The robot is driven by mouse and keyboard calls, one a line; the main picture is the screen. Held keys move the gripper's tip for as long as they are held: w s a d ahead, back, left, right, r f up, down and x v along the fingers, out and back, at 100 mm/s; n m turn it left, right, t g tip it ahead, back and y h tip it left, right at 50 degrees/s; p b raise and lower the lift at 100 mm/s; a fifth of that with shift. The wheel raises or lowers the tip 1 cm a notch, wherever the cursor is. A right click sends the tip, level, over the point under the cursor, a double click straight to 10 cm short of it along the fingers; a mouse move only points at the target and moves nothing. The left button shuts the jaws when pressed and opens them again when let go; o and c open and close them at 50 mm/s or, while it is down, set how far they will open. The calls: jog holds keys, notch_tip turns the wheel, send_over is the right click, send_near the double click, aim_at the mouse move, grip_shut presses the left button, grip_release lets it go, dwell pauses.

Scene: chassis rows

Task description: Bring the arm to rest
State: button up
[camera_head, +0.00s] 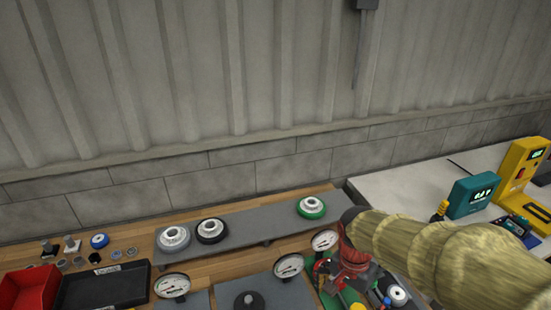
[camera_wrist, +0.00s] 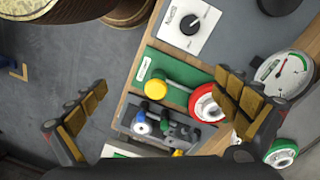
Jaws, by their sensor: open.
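My gripper (camera_wrist: 162,84) is open in the wrist view, its two tan-padded fingers spread wide with nothing held between them. Below the gap lies a green panel (camera_wrist: 182,72) with a yellow-knobbed part and a red-rimmed white wheel (camera_wrist: 203,101) close to the right finger. In the head view my sleeved arm reaches in from the lower right over the bench's right end. It hides part of the things there, and my fingers cannot be made out clearly.
A grey raised shelf (camera_head: 260,226) carries several round hubs, one of them green (camera_head: 311,207). Dial gauges (camera_head: 289,266) stand in front. A red bin (camera_head: 28,290) and a black tray (camera_head: 103,288) are at left. A teal device (camera_head: 472,195) and a yellow device (camera_head: 522,168) stand right.

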jog(key=s+r+n+t, duration=0.3)
jog(key=s+r+n, duration=0.1)
jog(key=r, duration=0.3)
jog(key=s+d+r+n+t, duration=0.1)
jog(key=s+r+n+t, duration=0.1)
jog(key=s+r+n, duration=0.3)
notch_tip(320, 180, up, 2)
jog(key=shift+s+d+r+t+y, duration=0.2)
jog(key=shift+s+d+t+y, duration=0.1)
jog(key=shift+s+t, duration=0.15)
jog(key=shift+s, duration=0.1)
